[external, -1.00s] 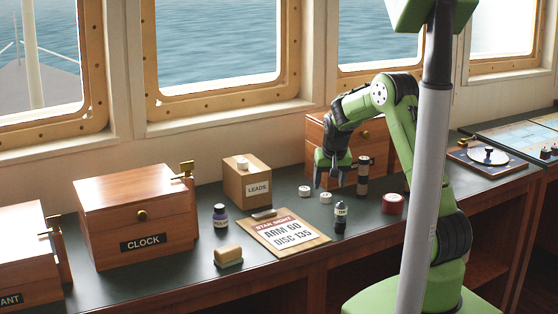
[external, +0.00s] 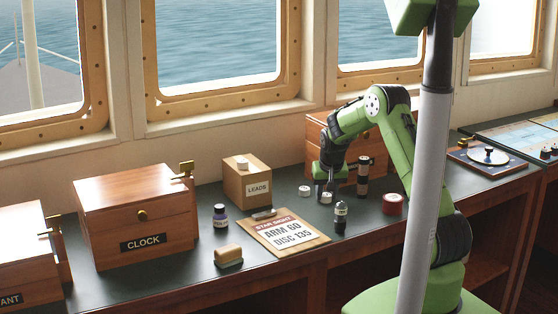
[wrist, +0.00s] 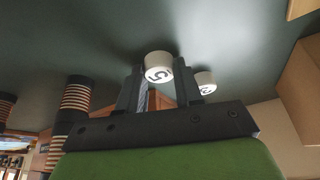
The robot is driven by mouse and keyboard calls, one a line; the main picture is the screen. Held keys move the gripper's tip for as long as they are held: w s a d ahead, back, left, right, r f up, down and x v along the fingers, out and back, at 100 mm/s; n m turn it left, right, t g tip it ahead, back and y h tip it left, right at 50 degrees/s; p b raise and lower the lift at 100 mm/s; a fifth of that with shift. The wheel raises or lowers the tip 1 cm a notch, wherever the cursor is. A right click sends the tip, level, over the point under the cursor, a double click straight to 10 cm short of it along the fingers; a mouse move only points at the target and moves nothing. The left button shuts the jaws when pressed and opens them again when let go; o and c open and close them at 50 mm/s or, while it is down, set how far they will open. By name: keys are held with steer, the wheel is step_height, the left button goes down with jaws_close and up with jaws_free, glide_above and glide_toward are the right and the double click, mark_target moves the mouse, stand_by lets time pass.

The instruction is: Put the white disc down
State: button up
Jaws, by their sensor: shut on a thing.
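A small white disc marked with a black 5 (wrist: 158,68) sits between my two fingertips in the wrist view. My gripper (wrist: 153,88) is shut on it. In the external view my gripper (external: 326,191) points down at the desk, and the disc (external: 326,198) shows at its tips, at or just above the dark desk top. I cannot tell if it touches the desk. A second white disc (external: 305,190) lies close by on the left. It also shows in the wrist view (wrist: 206,82), right of the held one.
A red roll (external: 392,204) lies farther right.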

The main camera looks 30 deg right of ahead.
step_height(320, 180, up, 10)
steer(key=p, duration=0.2)
steer(key=s+a+n, duration=0.1)
steer(key=s+a, duration=0.6)
steer(key=s, duration=0.5)
steer(key=m+p, duration=0.1)
steer(key=p, duration=0.3)
glide_above(327, 197)
steer(key=f, duration=0.6)
steer(key=f+b, duration=0.1)
steer(key=f, duration=0.3)
steer(key=shift+w+d, duration=0.2)
steer(key=shift+w, duration=0.05)
steer(key=shift+b, duration=0.3)
steer(key=o, duration=1.1)
steer(key=shift+s+f, duration=0.1)
